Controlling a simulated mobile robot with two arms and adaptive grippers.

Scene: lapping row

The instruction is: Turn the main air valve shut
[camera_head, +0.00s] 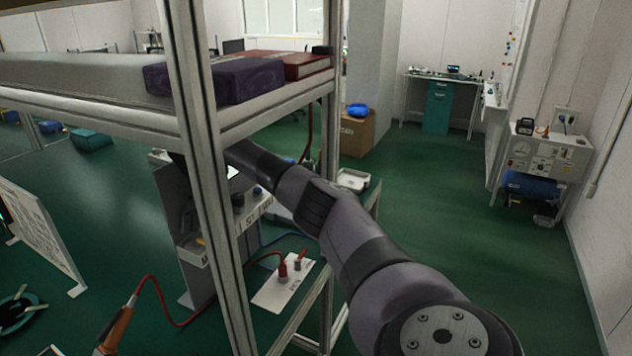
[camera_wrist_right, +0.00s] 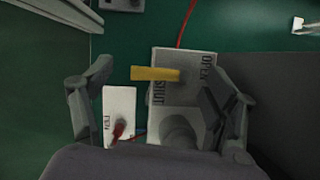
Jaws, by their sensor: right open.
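The wrist view shows a grey valve plate (camera_wrist_right: 187,61) lettered OPEN and SHUT. A yellow lever (camera_wrist_right: 155,74) lies across its upper part, pointing left past the plate's edge. OPEN stands at upper right, SHUT just below the lever. Which valve is the main air valve I cannot tell. My right gripper (camera_wrist_right: 160,90) is open, its fingers apart on either side of the plate, with nothing held. In the head view my right arm reaches behind the rack post, which hides most of the gripper. The yellow lever does not show there. My left gripper is not in view.
A white plate with a red handle (camera_wrist_right: 119,131) is beside the left finger. In the head view, a rack post (camera_head: 207,180) and shelf (camera_head: 95,118) stand close to my arm. A white plate (camera_head: 270,297) carries red fittings. Green floor (camera_head: 450,200) is open at right.

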